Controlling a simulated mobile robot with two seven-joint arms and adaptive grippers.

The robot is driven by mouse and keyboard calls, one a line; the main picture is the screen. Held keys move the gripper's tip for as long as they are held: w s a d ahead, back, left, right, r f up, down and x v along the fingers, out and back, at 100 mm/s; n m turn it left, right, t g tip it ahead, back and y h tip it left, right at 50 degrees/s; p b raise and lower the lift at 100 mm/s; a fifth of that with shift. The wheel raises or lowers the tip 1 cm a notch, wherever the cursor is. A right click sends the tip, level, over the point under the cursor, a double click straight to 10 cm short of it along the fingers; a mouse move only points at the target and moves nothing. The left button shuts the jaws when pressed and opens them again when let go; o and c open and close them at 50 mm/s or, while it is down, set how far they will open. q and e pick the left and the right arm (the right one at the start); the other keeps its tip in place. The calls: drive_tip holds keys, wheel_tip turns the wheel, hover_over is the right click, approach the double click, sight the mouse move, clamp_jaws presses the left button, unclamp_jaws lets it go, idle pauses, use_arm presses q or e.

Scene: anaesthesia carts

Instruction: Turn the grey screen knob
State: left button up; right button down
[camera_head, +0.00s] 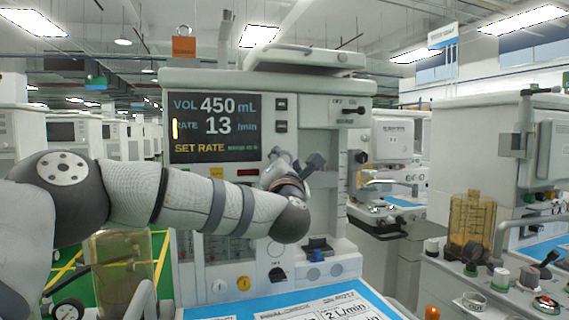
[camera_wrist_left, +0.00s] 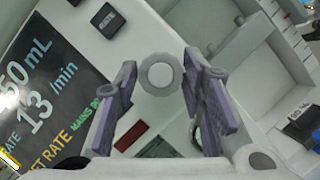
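The grey screen knob (camera_wrist_left: 160,73) is round with a ridged rim. In the left wrist view it stands on the pale front panel, to the right of the screen (camera_wrist_left: 50,95). My left gripper (camera_wrist_left: 160,66) is open, with its two purple fingers on either side of the knob and a visible gap to each. I cannot tell how far the fingertips are from the panel. In the head view my left gripper (camera_head: 297,166) is at the screen's lower right corner, and the knob is hidden behind it. My right gripper is not in view.
The cart's screen (camera_head: 215,128) reads VOL 450 mL, RATE 13 /min and SET RATE. Two dark buttons (camera_head: 281,104) sit above the gripper. A blue-edged worktop with printed sheets (camera_head: 330,305) lies below my arm. Another cart (camera_head: 470,150) stands at the right.

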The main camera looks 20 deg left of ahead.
use_arm(q)
drive_tip(key=shift+o, duration=1.1)
drive_tip(key=v, duration=1.2)
